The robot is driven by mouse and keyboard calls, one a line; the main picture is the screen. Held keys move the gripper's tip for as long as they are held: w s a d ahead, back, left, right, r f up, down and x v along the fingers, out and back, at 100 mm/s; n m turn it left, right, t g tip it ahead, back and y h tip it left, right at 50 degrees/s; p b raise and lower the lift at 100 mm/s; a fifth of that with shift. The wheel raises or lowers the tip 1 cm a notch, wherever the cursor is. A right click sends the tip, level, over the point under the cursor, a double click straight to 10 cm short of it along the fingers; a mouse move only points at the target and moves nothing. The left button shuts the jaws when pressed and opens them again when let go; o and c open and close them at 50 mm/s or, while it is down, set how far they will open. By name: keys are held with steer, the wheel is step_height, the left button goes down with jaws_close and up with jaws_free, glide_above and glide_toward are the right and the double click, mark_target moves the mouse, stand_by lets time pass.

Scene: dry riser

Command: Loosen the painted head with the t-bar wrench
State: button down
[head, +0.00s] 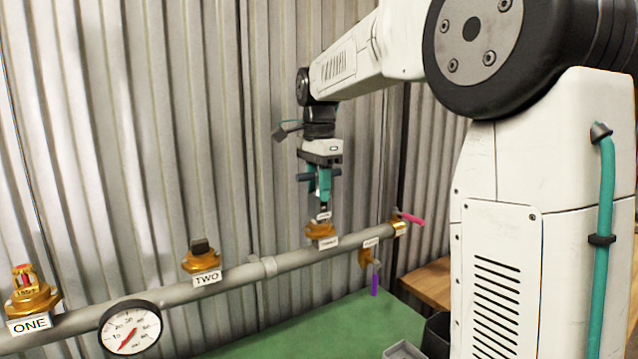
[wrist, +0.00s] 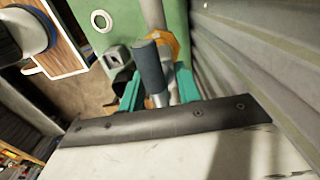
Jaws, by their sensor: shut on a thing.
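The t-bar wrench (head: 305,177) has a dark crossbar handle, and its shaft points down. My gripper (head: 320,185), with teal fingers, is shut on it above the brass fitting labelled THREE (head: 321,232). The wrench's lower end is at or just above that fitting; I cannot tell whether it is seated. In the wrist view the dark handle (wrist: 151,68) lies between the teal fingers, with brass behind it. Fitting TWO (head: 202,258) has a dark square top. Fitting ONE (head: 30,292) has a red and yellow top. Paint on the head at THREE cannot be made out.
A grey pipe (head: 170,299) carries the fittings and a round gauge (head: 130,327). A pink lever (head: 411,218) and a purple piece (head: 375,284) are at its right end. Corrugated wall (head: 150,150) stands close behind. A green surface (head: 290,329) lies below.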

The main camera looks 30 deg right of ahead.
steer(key=shift+f, duration=0.6)
steer(key=n, duration=0.4)
steer(key=shift+s, duration=0.1)
steer(key=shift+n, duration=0.9)
steer(key=n, duration=0.3)
steer(key=shift+m, duration=0.3)
steer(key=shift+r, duration=2.75)
